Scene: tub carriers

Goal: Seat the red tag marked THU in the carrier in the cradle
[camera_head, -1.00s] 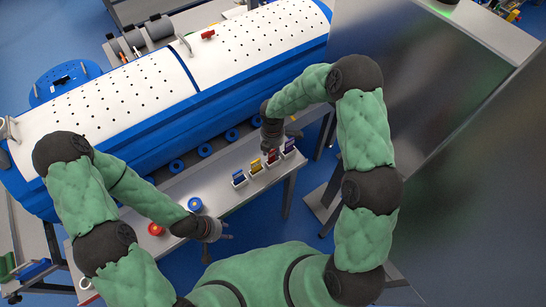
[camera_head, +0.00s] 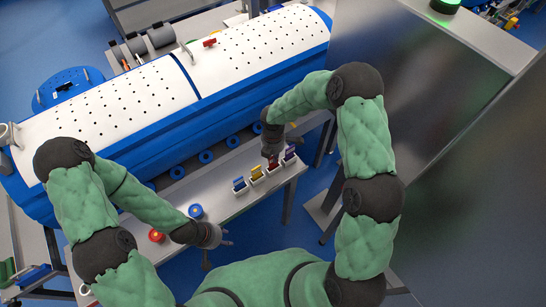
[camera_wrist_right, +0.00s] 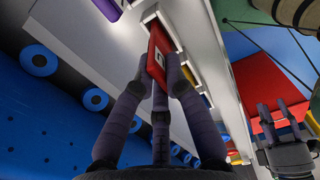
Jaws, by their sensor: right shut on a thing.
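My right gripper (camera_head: 271,158) is shut on a red tag (camera_wrist_right: 157,54) at the row of small white holders near the right end of the bench. The tag also shows under my fingers in the head view (camera_head: 273,165). It carries a small pale mark that I cannot read. It is at a white holder (camera_head: 274,171); I cannot tell whether it is still inside. My left gripper (camera_head: 221,236) is empty and low at the front edge of the bench; its fingers look apart in the right wrist view (camera_wrist_right: 276,112). I cannot make out which thing is the carrier in the cradle.
Blue (camera_head: 239,183), yellow (camera_head: 256,171) and purple (camera_head: 290,152) tags stand in neighbouring holders. A blue round piece (camera_head: 196,211) and a red one (camera_head: 156,236) sit on the bench (camera_head: 215,195). A long white perforated drum (camera_head: 130,90) lies behind. A tall grey cabinet (camera_head: 415,100) stands right.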

